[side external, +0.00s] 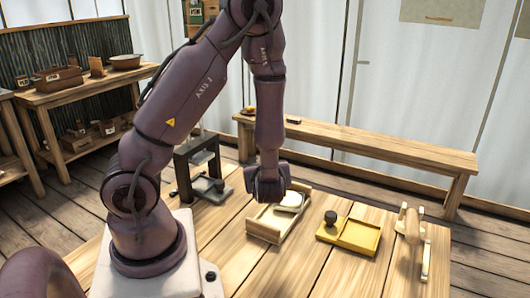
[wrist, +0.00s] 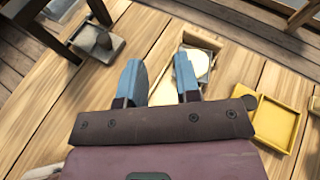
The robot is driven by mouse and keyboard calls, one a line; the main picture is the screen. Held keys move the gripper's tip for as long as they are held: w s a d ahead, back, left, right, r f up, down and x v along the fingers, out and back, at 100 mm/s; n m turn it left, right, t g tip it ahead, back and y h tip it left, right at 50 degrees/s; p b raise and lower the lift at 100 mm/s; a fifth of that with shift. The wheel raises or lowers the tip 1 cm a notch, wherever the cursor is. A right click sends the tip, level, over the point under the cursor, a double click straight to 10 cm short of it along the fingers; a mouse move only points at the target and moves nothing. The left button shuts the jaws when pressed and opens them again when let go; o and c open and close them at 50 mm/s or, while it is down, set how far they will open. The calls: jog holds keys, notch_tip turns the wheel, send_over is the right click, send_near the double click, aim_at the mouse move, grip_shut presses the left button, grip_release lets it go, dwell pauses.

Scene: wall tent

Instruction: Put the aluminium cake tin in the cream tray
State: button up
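A pale tan, cream-looking tray (side external: 264,232) sits on the wooden table, with a pale rounded item (side external: 291,200) inside it. In the wrist view the tray's rim (wrist: 203,40) and the pale rounded item (wrist: 199,62) show just beyond my fingers. I cannot tell whether this item is the aluminium cake tin; nothing clearly metallic stands out. My gripper (wrist: 159,82) is open, its two blue fingers apart, with nothing visibly held.
A yellow tray (side external: 358,238) with a dark knob-like item (side external: 331,217) stands right of the cream tray. A dark press-like stand (side external: 184,170) is at the left. A wooden roller-like item (side external: 413,226) lies far right. A bench (side external: 370,146) stands behind. The right front table is clear.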

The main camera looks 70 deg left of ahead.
jog(key=s+d+r+n+g+h, duration=0.45)
jog(key=r+n, duration=0.45)
jog(key=n, duration=0.3)
jog(key=s+d+r+n+t+h, duration=0.1)
jog(key=d+r+n+t+h, duration=0.5)
jog(key=d+r+h, duration=0.3)
jog(key=d+n, duration=0.1)
jog(key=d, duration=0.2)
jog(key=shift+s+d+r+t, duration=0.2)
jog(key=shift+s+d+t, duration=0.1)
jog(key=shift+d+t, duration=0.05)
jog(key=shift+o, duration=0.4)
